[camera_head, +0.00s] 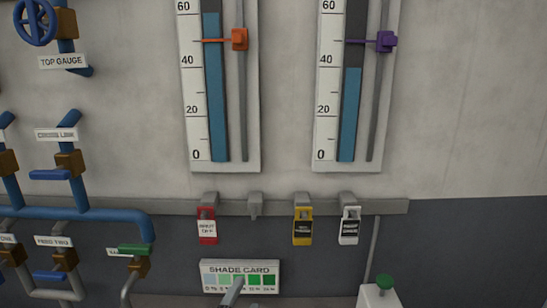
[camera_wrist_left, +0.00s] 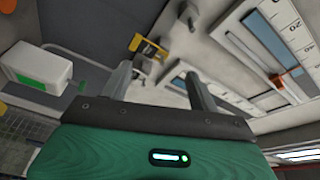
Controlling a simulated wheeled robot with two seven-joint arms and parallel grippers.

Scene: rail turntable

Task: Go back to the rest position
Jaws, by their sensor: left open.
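My left gripper (camera_head: 232,291) shows in the head view only as a grey tip at the bottom edge, in front of the shade card. In the left wrist view the left gripper (camera_wrist_left: 158,88) has its two grey fingers spread apart, with nothing between them. The rest of the left arm is out of the head view. My right gripper is in neither view.
Two gauges with an orange pointer (camera_head: 239,40) and a purple pointer (camera_head: 386,41) are on the wall. Red (camera_head: 207,226), yellow (camera_head: 302,226) and white (camera_head: 349,226) tags hang from a rail (camera_head: 150,205). Below are a shade card (camera_head: 240,267) and green button (camera_head: 384,282). Blue pipes (camera_head: 90,213) stand left.

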